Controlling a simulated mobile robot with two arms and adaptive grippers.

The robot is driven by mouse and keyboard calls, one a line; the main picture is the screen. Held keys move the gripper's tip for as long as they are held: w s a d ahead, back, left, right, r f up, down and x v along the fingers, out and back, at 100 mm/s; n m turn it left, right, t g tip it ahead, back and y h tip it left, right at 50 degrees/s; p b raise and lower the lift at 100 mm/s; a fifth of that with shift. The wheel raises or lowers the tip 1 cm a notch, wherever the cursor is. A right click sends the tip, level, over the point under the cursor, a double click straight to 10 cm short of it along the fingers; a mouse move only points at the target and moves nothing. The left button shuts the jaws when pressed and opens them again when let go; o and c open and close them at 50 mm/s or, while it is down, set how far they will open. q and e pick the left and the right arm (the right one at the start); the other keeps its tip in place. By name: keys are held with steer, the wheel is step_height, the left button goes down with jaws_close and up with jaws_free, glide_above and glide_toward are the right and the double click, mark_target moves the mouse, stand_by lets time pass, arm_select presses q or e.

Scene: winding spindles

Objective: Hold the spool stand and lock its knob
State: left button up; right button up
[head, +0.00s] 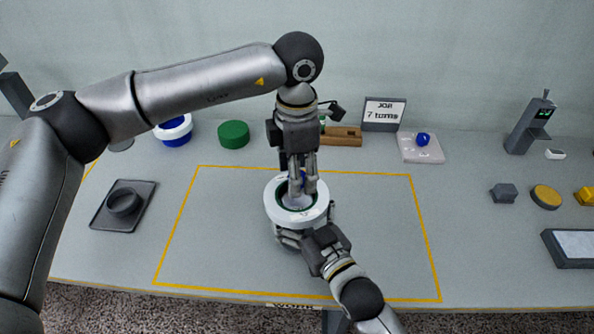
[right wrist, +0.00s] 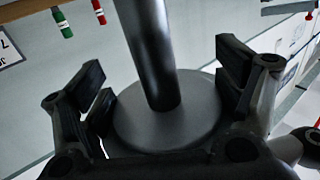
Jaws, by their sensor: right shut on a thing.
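The spool stand shows in the right wrist view as a dark round base (right wrist: 165,125) with an upright post (right wrist: 152,55). In the head view, a white spool (head: 283,213) with a dark green inner ring sits at its top. My right gripper (head: 304,230) comes from the front and is shut on the stand's base below the spool, one finger on each side. My left gripper (head: 302,188) points straight down at the spool's centre.
Behind are a blue-and-white spool (head: 174,131), a green disc (head: 233,134), a wooden block (head: 342,136), a sign (head: 383,114) and a pale tray (head: 407,151) holding a blue piece. A dark tray (head: 101,218) lies left. The yellow-outlined area is mostly clear around the stand.

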steer(key=shift+f, duration=0.25)
arm_select(q)
step_height(320, 180, up, 12)
steer(key=shift+s+f, duration=0.1)
arm_select(e)
steer(key=o, duration=1)
steer(key=shift+o, duration=0.9)
arm_select(q)
steer(key=shift+f, duration=0.1)
arm_select(e)
steer(key=shift+w+r, duration=0.1)
steer(key=shift+r, duration=0.1)
